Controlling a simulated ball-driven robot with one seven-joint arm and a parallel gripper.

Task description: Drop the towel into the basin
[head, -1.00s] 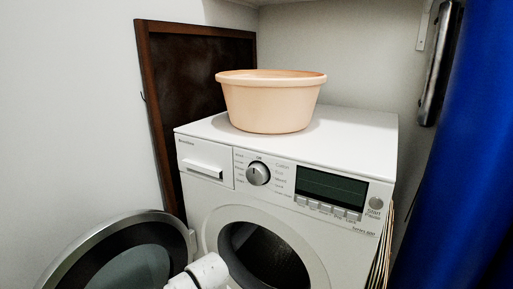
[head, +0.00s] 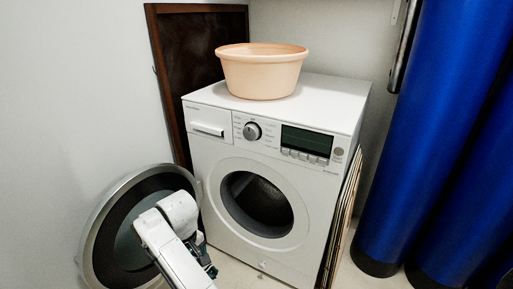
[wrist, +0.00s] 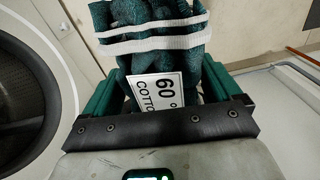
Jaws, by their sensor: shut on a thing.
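The peach-coloured basin (head: 262,78) stands upright on top of the white washing machine in the head view. Its inside is mostly hidden by the near wall. The dark teal towel (wrist: 150,40) with white stripes fills the top middle of the wrist view, bunched up. My gripper (wrist: 160,88) is shut on it, and a white tag reading "60° COTTO…" shows between the jaws. In the head view my gripper is low, in front of the open washer door and below the basin, largely hidden by my arm. A bit of dark teal shows there.
The washing machine (head: 240,150) has an empty-looking drum opening (head: 257,204). Its round door (head: 105,235) hangs open at the left. Blue cylinders (head: 430,130) stand at the right. Flat boards (head: 341,215) lean by the machine's right side. The machine top beside the basin is clear.

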